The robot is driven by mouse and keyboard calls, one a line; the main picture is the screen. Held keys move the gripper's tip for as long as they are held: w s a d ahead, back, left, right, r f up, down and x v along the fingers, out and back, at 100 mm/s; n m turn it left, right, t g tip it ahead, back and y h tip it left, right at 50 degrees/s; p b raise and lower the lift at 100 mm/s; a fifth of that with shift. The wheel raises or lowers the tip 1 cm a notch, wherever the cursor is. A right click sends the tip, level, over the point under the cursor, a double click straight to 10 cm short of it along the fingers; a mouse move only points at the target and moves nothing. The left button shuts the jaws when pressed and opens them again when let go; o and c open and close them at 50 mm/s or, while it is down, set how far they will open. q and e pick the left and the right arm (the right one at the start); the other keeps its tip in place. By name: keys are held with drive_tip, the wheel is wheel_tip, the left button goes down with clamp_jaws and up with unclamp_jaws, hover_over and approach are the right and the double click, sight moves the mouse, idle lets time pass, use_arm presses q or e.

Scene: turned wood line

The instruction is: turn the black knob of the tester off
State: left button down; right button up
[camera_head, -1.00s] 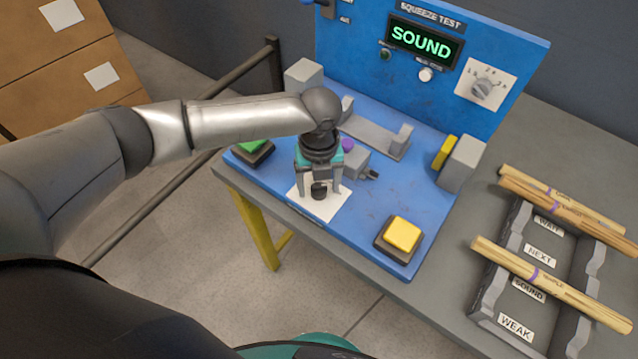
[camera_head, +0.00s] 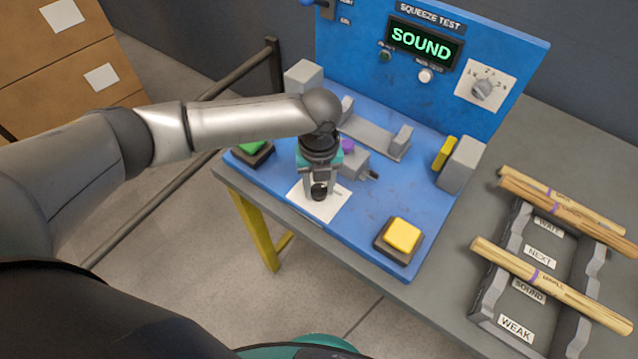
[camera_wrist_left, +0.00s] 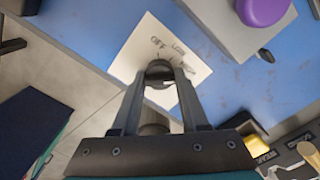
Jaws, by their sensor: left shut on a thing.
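The black knob (camera_head: 319,193) sits on a white label plate (camera_head: 327,208) at the front of the blue tester (camera_head: 365,215). In the left wrist view the knob (camera_wrist_left: 159,70) shows between the fingertips, with OFF, LOW and a third word, probably HIGH, printed around it on the plate (camera_wrist_left: 143,35). My left gripper (camera_head: 318,190) points down over the knob and is shut on it; its fingers (camera_wrist_left: 158,88) flank the knob in the wrist view. I cannot tell for sure which word the knob points at. The tester's display (camera_head: 424,41) reads SOUND.
A purple knob (camera_head: 348,146) on a grey block stands just behind the gripper. A yellow button (camera_head: 403,234) is to the right and a green button (camera_head: 250,146) to the left. Wooden sticks (camera_head: 550,285) lie across a labelled rack (camera_head: 487,312) at the right.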

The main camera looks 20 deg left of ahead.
use_arm(q)
drive_tip(key=shift+r+n+p, duration=0.2)
drive_tip(key=shift+n+p, duration=0.5)
drive_tip(key=shift+p, duration=0.25)
drive_tip(key=n+p, duration=0.3)
drive_tip(key=shift+p, duration=0.3)
drive_tip(key=n+p, duration=0.2)
drive_tip(key=n, duration=0.1)
drive_tip(key=n+p, duration=0.3)
drive_tip(key=n, duration=0.2)
drive_tip(key=shift+n+p, duration=0.3)
drive_tip(key=shift+p, duration=0.05)
drive_tip(key=n+p, duration=0.2)
drive_tip(key=n, duration=0.2)
drive_tip(key=shift+w+f+n, duration=0.1)
drive_tip(key=shift+f+n, duration=0.05)
drive_tip(key=shift+n, duration=0.25)
drive_tip(key=shift+c, duration=2.1)
unclamp_jaws()
